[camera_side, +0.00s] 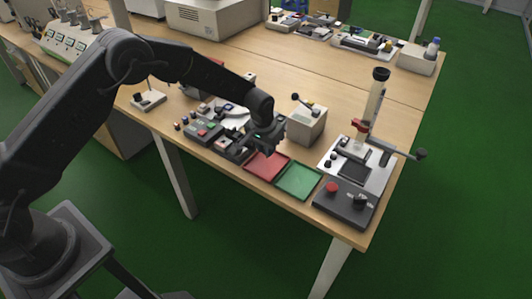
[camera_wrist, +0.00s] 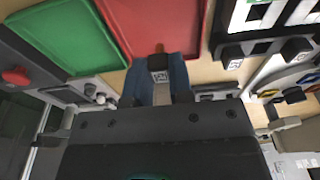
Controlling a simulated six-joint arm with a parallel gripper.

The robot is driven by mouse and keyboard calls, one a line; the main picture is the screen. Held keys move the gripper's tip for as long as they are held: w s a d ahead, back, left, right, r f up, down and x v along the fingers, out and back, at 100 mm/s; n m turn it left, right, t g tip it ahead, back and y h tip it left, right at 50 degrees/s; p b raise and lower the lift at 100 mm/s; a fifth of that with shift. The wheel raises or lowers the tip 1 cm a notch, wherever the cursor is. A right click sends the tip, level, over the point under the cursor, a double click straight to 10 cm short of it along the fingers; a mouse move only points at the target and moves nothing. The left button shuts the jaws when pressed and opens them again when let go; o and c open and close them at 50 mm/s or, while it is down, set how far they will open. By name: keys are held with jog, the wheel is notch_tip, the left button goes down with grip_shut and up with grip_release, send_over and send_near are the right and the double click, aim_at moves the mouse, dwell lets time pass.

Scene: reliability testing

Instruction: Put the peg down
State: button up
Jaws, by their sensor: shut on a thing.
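My gripper (camera_side: 268,145) hangs low over the bench, at the back left edge of the red tray (camera_side: 267,168). In the wrist view its two blue-grey fingers (camera_wrist: 157,66) are closed on a small peg (camera_wrist: 158,62). The peg looks grey with a square printed tag and a brownish end. The red tray (camera_wrist: 175,22) lies just beyond the fingertips in the wrist view. I cannot tell whether the peg touches anything below it. The peg cannot be made out in the side view.
A green tray (camera_side: 299,181) lies right of the red one. A dark control box with a red button (camera_side: 332,187) and a lever press (camera_side: 367,130) stand further right. A beige box (camera_side: 306,124) stands behind my gripper. Small devices (camera_side: 205,131) crowd the left.

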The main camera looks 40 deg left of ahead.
jog(key=shift+f, duration=1.35)
jog(key=shift+f, duration=0.1)
jog(key=o, duration=0.8)
